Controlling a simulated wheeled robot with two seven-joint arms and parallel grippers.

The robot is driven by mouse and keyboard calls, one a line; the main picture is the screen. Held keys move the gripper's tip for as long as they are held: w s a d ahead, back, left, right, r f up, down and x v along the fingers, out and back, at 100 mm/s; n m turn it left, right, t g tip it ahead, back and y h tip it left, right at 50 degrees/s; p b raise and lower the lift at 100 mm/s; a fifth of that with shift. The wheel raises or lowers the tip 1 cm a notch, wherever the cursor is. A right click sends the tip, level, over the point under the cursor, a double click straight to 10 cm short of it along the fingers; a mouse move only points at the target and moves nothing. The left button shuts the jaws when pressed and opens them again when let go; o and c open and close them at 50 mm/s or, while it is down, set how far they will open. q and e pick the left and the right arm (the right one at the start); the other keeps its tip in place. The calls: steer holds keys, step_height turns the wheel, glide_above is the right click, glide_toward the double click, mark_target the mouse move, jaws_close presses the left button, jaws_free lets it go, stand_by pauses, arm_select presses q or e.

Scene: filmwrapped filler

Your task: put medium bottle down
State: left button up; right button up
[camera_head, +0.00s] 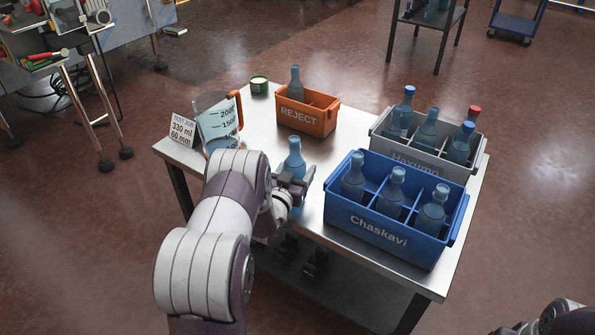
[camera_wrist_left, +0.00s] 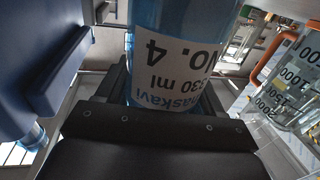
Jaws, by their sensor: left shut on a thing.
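My left gripper (camera_head: 294,186) is shut on a blue translucent bottle (camera_head: 294,158), which is upright near the front of the metal table (camera_head: 262,130). Whether its base touches the tabletop is hidden by my arm. The blue Chaskavi crate (camera_head: 378,232), right of the gripper, holds several bottles in compartments.
The orange REJECT box (camera_head: 305,119) holds one bottle. A measuring jug (camera_head: 217,120), a green tin (camera_head: 259,85) and a sign reading "330 ml 60 mm" (camera_head: 183,130) stand at left. Bare tabletop lies between jug and REJECT box.

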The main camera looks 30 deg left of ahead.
arm_select(q)
steer(key=shift+f, duration=0.15)
steer(key=o, duration=1.4)
steer(key=shift+c, duration=0.2)
steer(key=shift+f, duration=0.1)
